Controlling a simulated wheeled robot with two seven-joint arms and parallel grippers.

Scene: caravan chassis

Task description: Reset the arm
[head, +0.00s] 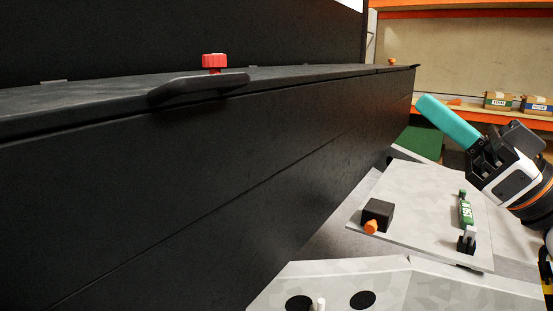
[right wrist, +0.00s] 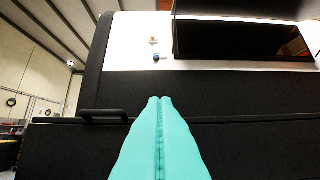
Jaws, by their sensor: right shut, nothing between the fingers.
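My right gripper (head: 424,102) comes in from the right in the head view, with its teal fingers pressed together and nothing between them. It points up and left and appears apart from the black chassis side (head: 230,170). The closed fingers also show in the right wrist view (right wrist: 160,100), pointing towards the dark body with a black handle (right wrist: 104,114) to their left. My left gripper is not in view.
The black ledge carries a red knob (head: 214,61) and a black handle (head: 198,88). A pale panel (head: 418,205) below my right arm holds a black block (head: 377,212) and a green lever (head: 466,213). Boxes (head: 497,100) stand on a shelf behind.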

